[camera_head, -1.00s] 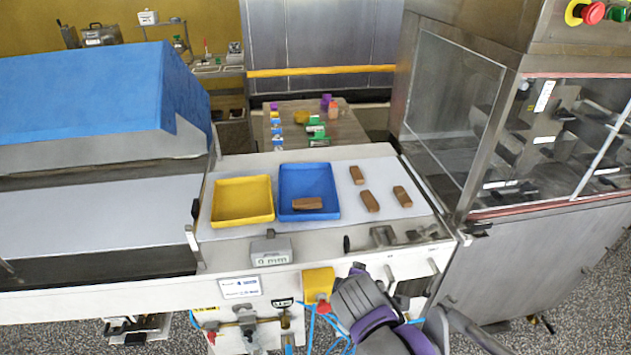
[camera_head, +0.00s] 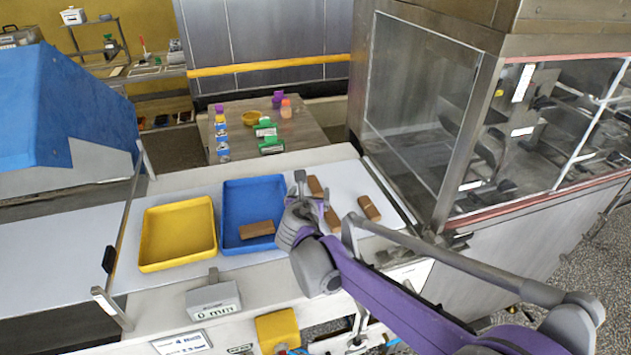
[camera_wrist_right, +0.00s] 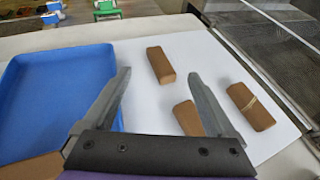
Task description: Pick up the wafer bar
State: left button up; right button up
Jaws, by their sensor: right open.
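Several brown bars are in view, and I cannot tell for sure which is the wafer bar. In the right wrist view, the right-hand bar (camera_wrist_right: 250,107) shows pale lines across it; it also shows in the head view (camera_head: 369,208). A far bar (camera_wrist_right: 160,65) lies ahead, seen between the fingertips. Another bar (camera_head: 257,229) lies in the blue tray (camera_head: 250,190). My right gripper (camera_head: 312,190) is open and empty above the white surface, apart from the bars as far as I can see. My left gripper is out of view.
A yellow tray (camera_head: 178,230) stands left of the blue tray. A grey block marked 0 mm (camera_head: 213,296) is at the front edge. A clear-panelled machine (camera_head: 425,110) rises close on the right. A table with small coloured items (camera_head: 300,135) stands behind.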

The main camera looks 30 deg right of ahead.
aim_at(314, 184)
jog(key=x, duration=0.9)
jog(key=shift+w+d+f, duration=0.15)
jog(key=shift+f, duration=0.35)
jog(key=shift+c, duration=0.3)
jog(key=shift+r, duration=0.1)
jog(key=c, duration=1.3)
